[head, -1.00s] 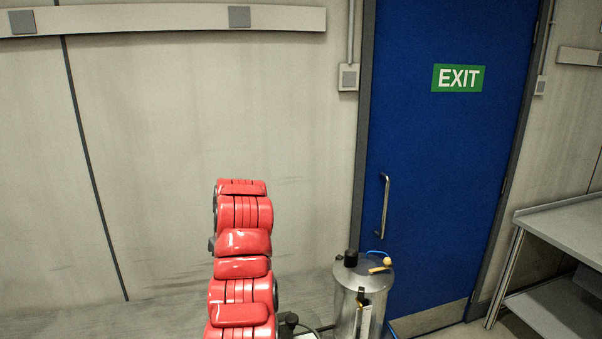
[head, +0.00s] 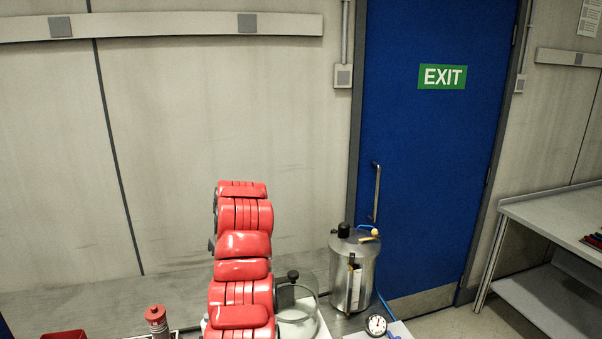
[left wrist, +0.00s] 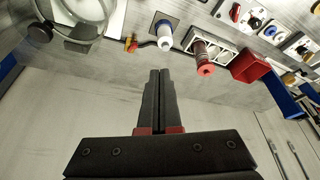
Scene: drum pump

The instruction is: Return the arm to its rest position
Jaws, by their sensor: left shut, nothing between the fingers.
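My red arm (head: 240,262) rises from the bottom of the head view, folded upright left of the metal drum, with no gripper visible on it there. In the left wrist view my left gripper (left wrist: 160,72) has its two black fingers together, with nothing between them. Its tips are near the bench edge, apart from the objects on the bench. My right gripper is in neither current view.
A metal drum (head: 364,285) with a black cap stands right of the arm, with a gauge (head: 376,325) in front. A glass vessel (head: 300,308) is partly behind the arm. The bench holds a red-topped cylinder (left wrist: 203,53), a red bin (left wrist: 252,66) and a blue bin (left wrist: 284,100).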

